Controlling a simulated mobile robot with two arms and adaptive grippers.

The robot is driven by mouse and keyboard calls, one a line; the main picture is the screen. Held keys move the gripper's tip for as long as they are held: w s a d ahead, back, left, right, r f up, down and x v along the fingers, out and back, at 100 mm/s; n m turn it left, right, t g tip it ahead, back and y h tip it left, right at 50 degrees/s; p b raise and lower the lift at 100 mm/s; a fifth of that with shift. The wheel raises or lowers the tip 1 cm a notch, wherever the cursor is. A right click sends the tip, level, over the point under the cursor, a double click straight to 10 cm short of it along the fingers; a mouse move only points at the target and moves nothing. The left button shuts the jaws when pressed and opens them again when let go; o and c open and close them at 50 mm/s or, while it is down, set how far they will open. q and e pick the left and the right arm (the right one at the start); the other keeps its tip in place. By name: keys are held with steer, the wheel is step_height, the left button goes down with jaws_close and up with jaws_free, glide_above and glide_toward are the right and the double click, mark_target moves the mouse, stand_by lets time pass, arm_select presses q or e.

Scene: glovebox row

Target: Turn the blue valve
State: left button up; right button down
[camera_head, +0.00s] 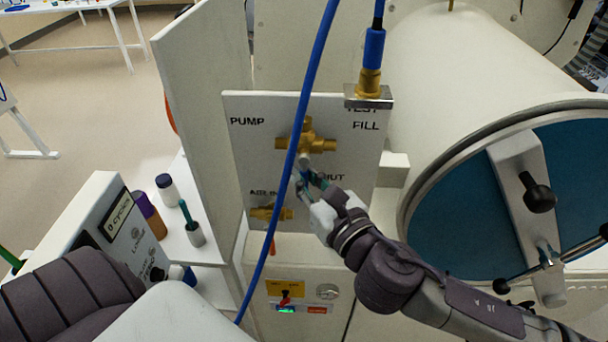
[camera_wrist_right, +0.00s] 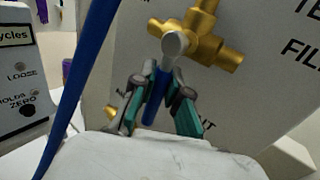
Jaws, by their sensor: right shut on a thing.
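The blue valve has a brass body (camera_head: 318,144) on a white panel marked PUMP, FILL and a partly hidden word ending in UT. The brass body also shows in the right wrist view (camera_wrist_right: 205,38). From its pale grey hub (camera_wrist_right: 174,44) a blue handle (camera_wrist_right: 155,98) points down, towards the partly hidden word. My right gripper (camera_head: 308,180) is at the handle in the head view; in the wrist view its green-padded fingers (camera_wrist_right: 160,100) are shut around the handle. A blue hose covers part of the valve in the head view. My left gripper is not in view.
The blue hose (camera_head: 295,150) hangs across the panel's front. A second brass fitting (camera_head: 268,213) sits lower left. A large round blue port door (camera_head: 465,215) with a clamp bar stands right. A control box (camera_head: 110,225) and bottles (camera_head: 168,190) are left.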

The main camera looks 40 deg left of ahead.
steer(key=shift+a+f+m+b, duration=0.1)
steer(key=shift+f+m+b, duration=0.2)
steer(key=shift+b, duration=0.35)
steer(key=m+t+b, duration=0.1)
steer(key=m+b, duration=0.1)
steer(key=b, duration=0.1)
steer(key=a+m+t+y+b, duration=0.1)
steer(key=m+b, duration=0.1)
steer(key=b, duration=0.1)
steer(key=s+r+m+t+y+b, duration=0.1)
steer(key=m+b, duration=0.1)
steer(key=b, duration=0.1)
steer(key=shift+a+r+b, duration=0.1)
steer(key=shift+a+b, duration=0.25)
steer(key=shift+m, duration=0.3)
steer(key=shift+r, duration=0.1)
